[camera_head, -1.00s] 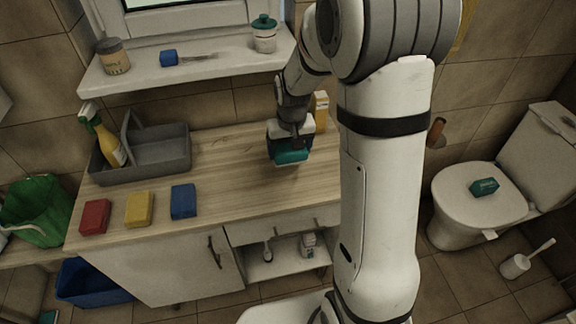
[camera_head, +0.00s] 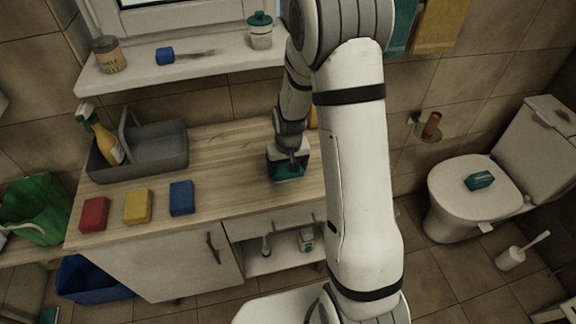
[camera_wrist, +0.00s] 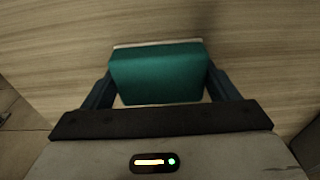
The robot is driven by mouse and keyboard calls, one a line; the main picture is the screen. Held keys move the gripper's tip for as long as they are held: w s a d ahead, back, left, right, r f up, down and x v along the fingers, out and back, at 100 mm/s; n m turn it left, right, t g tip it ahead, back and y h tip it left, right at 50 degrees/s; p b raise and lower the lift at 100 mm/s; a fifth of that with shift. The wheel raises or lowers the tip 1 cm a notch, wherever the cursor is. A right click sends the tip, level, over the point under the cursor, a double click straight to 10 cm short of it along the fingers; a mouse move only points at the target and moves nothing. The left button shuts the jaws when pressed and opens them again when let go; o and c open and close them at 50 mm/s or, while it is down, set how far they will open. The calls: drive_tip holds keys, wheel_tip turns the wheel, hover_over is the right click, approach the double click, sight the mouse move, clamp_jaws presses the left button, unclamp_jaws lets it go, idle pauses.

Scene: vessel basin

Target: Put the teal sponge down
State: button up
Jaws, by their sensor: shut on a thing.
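The teal sponge (camera_wrist: 158,75) is held between the two fingers of my gripper (camera_head: 289,172), which is shut on it. In the head view the sponge (camera_head: 290,175) is at the right part of the wooden countertop (camera_head: 235,160), partly hidden by my gripper. In the wrist view bare wood grain surrounds it. I cannot tell for sure whether its underside touches the counter.
Red (camera_head: 94,214), yellow (camera_head: 138,206) and blue (camera_head: 182,198) sponges lie in a row at the counter's front left. A grey caddy (camera_head: 150,155) with a spray bottle (camera_head: 108,142) stands behind them. Another teal block (camera_head: 480,180) lies on the toilet lid. The counter between is clear.

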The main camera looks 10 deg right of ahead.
drive_tip(key=o, duration=1)
drive_tip(key=shift+f, duration=0.1)
drive_tip(key=shift+c, duration=0.2)
wheel_tip(320, 180, up, 11)
drive_tip(key=s, duration=0.1)
drive_tip(key=s+r+t, duration=0.1)
drive_tip(key=s+r, duration=0.5)
drive_tip(key=s, duration=0.4)
drive_tip(key=s+r, duration=0.6)
drive_tip(key=s, duration=0.4)
drive_tip(key=shift+s+d+r+t+b, duration=0.25)
drive_tip(key=shift+t+b, duration=0.05)
drive_tip(key=shift+t, duration=0.1)
